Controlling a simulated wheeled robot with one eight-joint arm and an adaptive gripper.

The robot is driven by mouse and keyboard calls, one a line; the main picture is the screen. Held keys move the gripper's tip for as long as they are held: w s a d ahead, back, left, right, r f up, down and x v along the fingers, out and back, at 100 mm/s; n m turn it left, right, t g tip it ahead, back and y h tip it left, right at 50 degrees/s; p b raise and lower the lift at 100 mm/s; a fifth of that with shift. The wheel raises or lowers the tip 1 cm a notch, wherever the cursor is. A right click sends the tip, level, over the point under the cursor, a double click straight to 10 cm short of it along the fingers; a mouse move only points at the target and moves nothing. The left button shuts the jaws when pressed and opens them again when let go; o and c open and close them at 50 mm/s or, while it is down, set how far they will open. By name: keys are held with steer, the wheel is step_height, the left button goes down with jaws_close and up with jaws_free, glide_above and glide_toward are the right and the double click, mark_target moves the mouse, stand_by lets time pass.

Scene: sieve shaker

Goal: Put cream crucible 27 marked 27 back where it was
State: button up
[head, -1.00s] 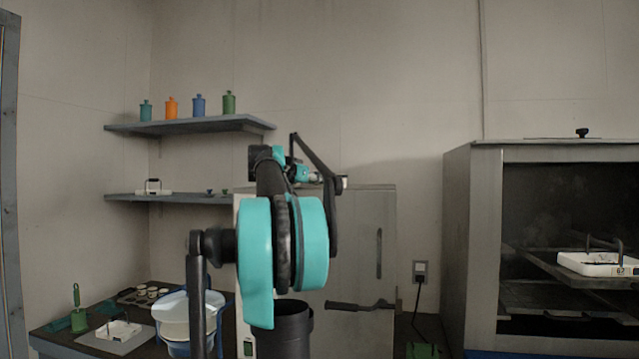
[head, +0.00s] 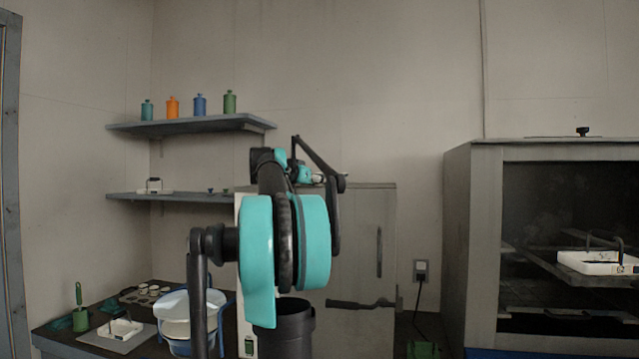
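Several small cream crucibles (head: 154,288) sit in a dark tray on the bench at the lower left. They are too small for me to read any number, so I cannot tell which is 27. My arm fills the middle of the view. Its far end is small and partly hidden behind the nearer links, above the grey cabinet. I cannot make out the gripper fingers or anything held in them.
A white pan (head: 186,304) in a blue holder stands right of the crucibles. Shelves above hold colored jars (head: 199,104). At right, an oven (head: 472,240) holds another white tray (head: 597,263).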

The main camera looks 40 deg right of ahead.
steer(key=shift+w+a+f, duration=0.15)
steer(key=shift+w+f, duration=0.1)
steer(key=shift+w+r, duration=0.1)
steer(key=shift+r, duration=0.15)
steer(key=v, duration=1.7)
steer(key=shift+a+r, duration=0.15)
steer(key=shift+r, duration=0.3)
steer(key=shift+w, duration=0.1)
steer(key=s+a+f+n+y, duration=0.2)
steer(key=a+f, duration=0.1)
steer(key=f, duration=0.9)
steer(key=s+a+f+n+y, duration=0.1)
steer(key=a+f+n+y, duration=0.2)
steer(key=f, duration=0.9)
steer(key=s+a+f+n+y, duration=0.2)
steer(key=a+f, duration=0.2)
steer(key=f, duration=0.9)
steer(key=s+a+f+n+y, duration=0.2)
steer(key=s+a+f, duration=0.3)
steer(key=f, duration=0.4)
steer(key=s+a+f+n+y, duration=0.3)
steer(key=s+a+f, duration=0.3)
steer(key=f, duration=0.3)
steer(key=s+a+f+n+y, duration=0.2)
steer(key=s+a+f, duration=0.4)
steer(key=f, duration=0.3)
steer(key=shift+s+f+g+y, duration=0.3)
steer(key=shift+s+f+y, duration=0.15)
steer(key=shift+s, duration=0.35)
steer(key=shift+r, duration=0.1)
